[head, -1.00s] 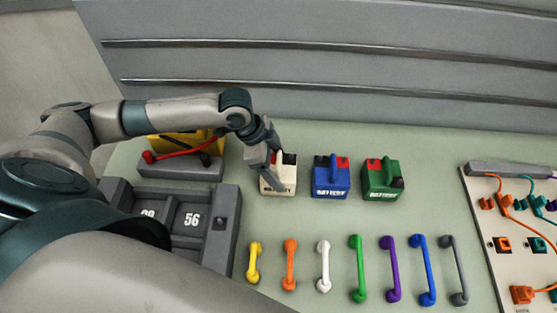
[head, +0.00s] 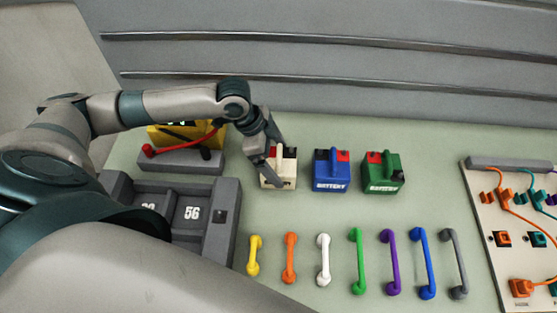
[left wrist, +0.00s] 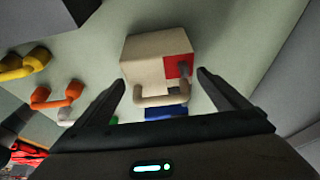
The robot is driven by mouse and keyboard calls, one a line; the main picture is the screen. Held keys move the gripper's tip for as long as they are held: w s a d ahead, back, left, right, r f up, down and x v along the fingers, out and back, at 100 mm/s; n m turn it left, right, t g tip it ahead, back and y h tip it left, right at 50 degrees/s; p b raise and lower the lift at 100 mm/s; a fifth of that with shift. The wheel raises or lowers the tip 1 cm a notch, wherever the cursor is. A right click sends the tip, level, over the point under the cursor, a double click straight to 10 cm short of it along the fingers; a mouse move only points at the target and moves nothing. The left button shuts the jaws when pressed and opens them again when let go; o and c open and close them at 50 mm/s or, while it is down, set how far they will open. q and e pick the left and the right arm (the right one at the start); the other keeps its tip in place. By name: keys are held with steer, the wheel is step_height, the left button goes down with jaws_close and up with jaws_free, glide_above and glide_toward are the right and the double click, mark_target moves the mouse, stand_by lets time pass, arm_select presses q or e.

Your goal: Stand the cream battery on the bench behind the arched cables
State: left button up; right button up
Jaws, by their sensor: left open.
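The cream battery (head: 285,182) stands upright on the bench behind the row of arched cables, left of the other batteries. It has red and dark caps on top. My left gripper (head: 270,171) is at it and hides part of it. In the left wrist view the open fingers (left wrist: 160,80) reach to either side of the cream battery (left wrist: 144,58) and its arched handle (left wrist: 160,99); I cannot tell whether they touch it. The arched cables, such as the white one (head: 323,260), lie in a row towards the bench front. My right gripper is not in view.
A blue battery (head: 331,172) and a green battery (head: 381,175) stand close on the right. A yellow charger (head: 170,135) and a grey numbered tray (head: 221,220) are on the left. A cable panel (head: 495,215) lies at the right. Bare bench shows between batteries and cables.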

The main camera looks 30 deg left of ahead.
arm_select(q)
steer(key=b+v, duration=0.3)
steer(key=v, duration=0.8)
steer(key=shift+r, duration=0.1)
steer(key=shift+s, duration=0.1)
stand_by(0.4)
